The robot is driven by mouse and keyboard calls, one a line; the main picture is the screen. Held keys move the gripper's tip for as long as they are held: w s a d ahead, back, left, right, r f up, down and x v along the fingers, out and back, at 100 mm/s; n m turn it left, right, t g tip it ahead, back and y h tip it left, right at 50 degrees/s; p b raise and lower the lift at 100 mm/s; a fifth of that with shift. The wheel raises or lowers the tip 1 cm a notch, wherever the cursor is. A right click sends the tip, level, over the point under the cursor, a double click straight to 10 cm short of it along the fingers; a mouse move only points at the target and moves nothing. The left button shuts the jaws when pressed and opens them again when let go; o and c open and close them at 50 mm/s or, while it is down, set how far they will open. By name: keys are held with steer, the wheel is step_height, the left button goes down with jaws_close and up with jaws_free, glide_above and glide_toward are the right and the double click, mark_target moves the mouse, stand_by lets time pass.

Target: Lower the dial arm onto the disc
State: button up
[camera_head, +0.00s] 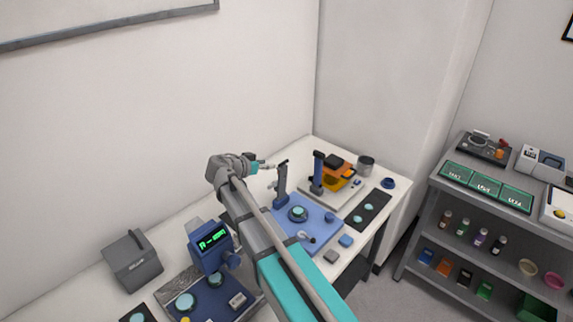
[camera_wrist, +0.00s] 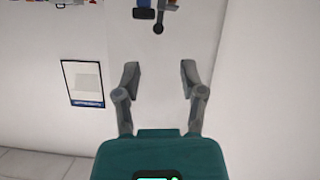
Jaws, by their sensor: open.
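A blue base plate (camera_head: 318,222) on the bench carries a round teal disc (camera_head: 298,213) on a dark seat. At its back left stands a blue post (camera_head: 281,193) with a dark arm (camera_head: 283,163) at its top, raised clear of the disc; this looks like the dial arm. My gripper (camera_head: 268,167) is in the air just left of the post's top, with no clear contact. In the wrist view my gripper (camera_wrist: 159,72) is open, with nothing between its fingers. The disc cannot be made out in that view.
A second blue post (camera_head: 318,172) stands by an orange and black device (camera_head: 340,175) behind the plate. A blue display unit (camera_head: 211,245) and a grey box (camera_head: 132,262) are at the left. A loaded shelf (camera_head: 424,222) stands right, across a floor gap.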

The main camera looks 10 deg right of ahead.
mark_target(286, 161)
steer(key=b+x, duration=0.3)
steer(key=x, duration=0.7)
steer(key=shift+w, duration=0.1)
jaws_close()
steer(key=shift+d, duration=0.1)
